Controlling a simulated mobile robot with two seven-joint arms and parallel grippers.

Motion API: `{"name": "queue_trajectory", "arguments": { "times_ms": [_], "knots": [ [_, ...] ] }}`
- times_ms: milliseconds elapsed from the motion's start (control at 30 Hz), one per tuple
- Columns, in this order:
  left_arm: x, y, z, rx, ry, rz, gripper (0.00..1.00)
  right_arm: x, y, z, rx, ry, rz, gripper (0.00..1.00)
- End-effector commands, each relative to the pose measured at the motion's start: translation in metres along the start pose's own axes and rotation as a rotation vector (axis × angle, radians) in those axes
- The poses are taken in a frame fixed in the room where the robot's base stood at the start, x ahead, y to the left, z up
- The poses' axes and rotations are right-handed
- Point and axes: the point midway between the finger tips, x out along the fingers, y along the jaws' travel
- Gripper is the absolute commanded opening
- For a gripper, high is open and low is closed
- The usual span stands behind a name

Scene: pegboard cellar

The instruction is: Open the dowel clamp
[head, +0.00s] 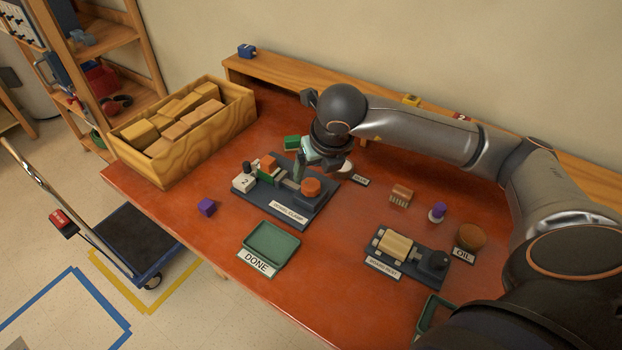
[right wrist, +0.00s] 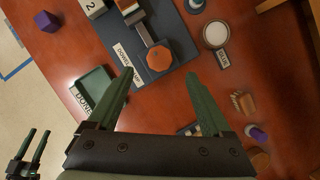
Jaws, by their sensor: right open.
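The dowel clamp (head: 290,205) is a dark blue base with a lettered label, near the table's middle. An orange knob (head: 311,187) sits on a grey bar at its right end; the knob also shows in the right wrist view (right wrist: 159,58). An orange and green piece (head: 268,168) is at the clamp's left part, beside a white block marked 2 (head: 244,182). My right gripper (right wrist: 160,90) is open and empty, above the table near the knob and apart from it. My left gripper (right wrist: 33,142) shows at the right wrist view's lower left, its fingers apart with nothing between them.
A green DONE tray (head: 270,242) lies in front of the clamp, a purple cube (head: 207,207) to its left. A second fixture (head: 395,247) holding a wooden block and an OIL pot (head: 470,235) stand right. A wooden crate of blocks (head: 205,130) fills the back left.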

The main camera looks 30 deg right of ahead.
Motion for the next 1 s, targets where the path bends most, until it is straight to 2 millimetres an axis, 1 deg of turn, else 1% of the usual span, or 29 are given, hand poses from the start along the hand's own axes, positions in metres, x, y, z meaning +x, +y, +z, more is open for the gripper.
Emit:
{"name": "queue_trajectory", "arguments": {
  "times_ms": [33,100,200,300,400,500,767,1000],
  "knots": [
    [-0.002,0.0,-0.001,0.0,-0.001,0.0,0.59,0.011,0.0,-0.001,0.001,0.006,-0.001,0.84],
    [-0.003,0.0,-0.002,0.0,-0.001,0.0,0.59,0.025,0.0,-0.001,-0.001,0.004,0.0,0.84],
    [-0.004,0.0,-0.004,0.0,-0.001,0.0,0.59,0.043,0.0,-0.001,0.001,0.004,0.0,0.84],
    [-0.004,0.0,-0.004,0.0,-0.001,0.0,0.59,0.056,0.001,0.0,0.0,0.002,0.002,0.84],
    [-0.005,0.0,-0.005,0.0,-0.001,0.0,0.59,0.065,0.001,0.0,-0.001,0.002,0.002,0.84],
    [-0.005,0.0,-0.005,0.0,-0.001,0.0,0.59,0.07,0.001,0.0,-0.002,0.001,0.002,0.84],
    [-0.005,0.0,-0.005,0.0,-0.001,0.0,0.59,0.071,0.001,0.0,-0.002,0.0,0.002,0.84],
    [-0.005,0.0,-0.005,0.0,-0.001,0.0,0.59,0.07,0.001,0.0,-0.001,0.0,0.003,0.58]
  ]
}}
